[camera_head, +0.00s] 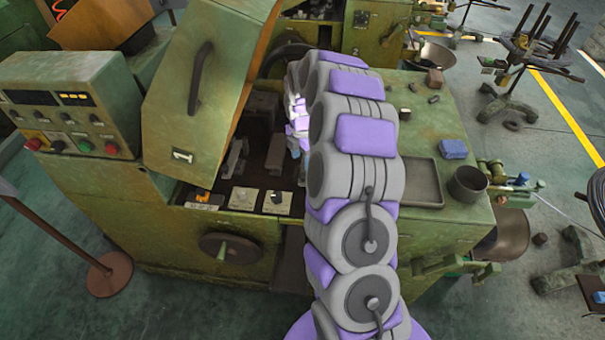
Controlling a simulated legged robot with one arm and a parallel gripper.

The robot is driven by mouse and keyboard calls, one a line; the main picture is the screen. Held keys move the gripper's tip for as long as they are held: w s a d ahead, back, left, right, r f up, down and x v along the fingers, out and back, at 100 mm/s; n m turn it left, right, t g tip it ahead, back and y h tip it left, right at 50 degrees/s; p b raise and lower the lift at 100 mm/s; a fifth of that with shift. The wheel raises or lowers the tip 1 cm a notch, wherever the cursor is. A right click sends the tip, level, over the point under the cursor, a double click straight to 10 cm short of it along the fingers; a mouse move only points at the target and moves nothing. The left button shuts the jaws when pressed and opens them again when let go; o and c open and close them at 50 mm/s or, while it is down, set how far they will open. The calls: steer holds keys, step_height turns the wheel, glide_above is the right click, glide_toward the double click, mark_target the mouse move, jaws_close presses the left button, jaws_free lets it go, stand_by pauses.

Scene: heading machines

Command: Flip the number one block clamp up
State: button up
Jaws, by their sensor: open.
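The green machine marked "1" on a plate (182,156) has its cover (205,85) raised, so its work bay is exposed. Inside the bay are grey metal parts, including a slim upright part (235,156) and a dark block (263,106). I cannot tell which of these is the number one block clamp or how it stands. My arm arches over the bay, and my gripper (298,118) is down inside it, right of these parts. My gripper is open but mostly hidden behind my own arm, and I cannot tell whether it touches anything.
A control panel (75,122) with knobs stands at the left. Pale switch plates (243,198) and a handwheel (226,247) are along the front. A shallow tray (422,182), a blue block (453,149) and a dark cup (467,183) sit on the machine top at right.

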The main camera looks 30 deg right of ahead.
mark_target(303, 174)
step_height(303, 174, down, 6)
steer(key=shift+b, duration=0.6)
steer(key=shift+d+f, duration=0.25)
steer(key=shift+f, duration=0.5)
steer(key=shift+a, duration=0.15)
steer(key=shift+c, duration=0.8)
steer(key=shift+r, duration=0.1)
jaws_close()
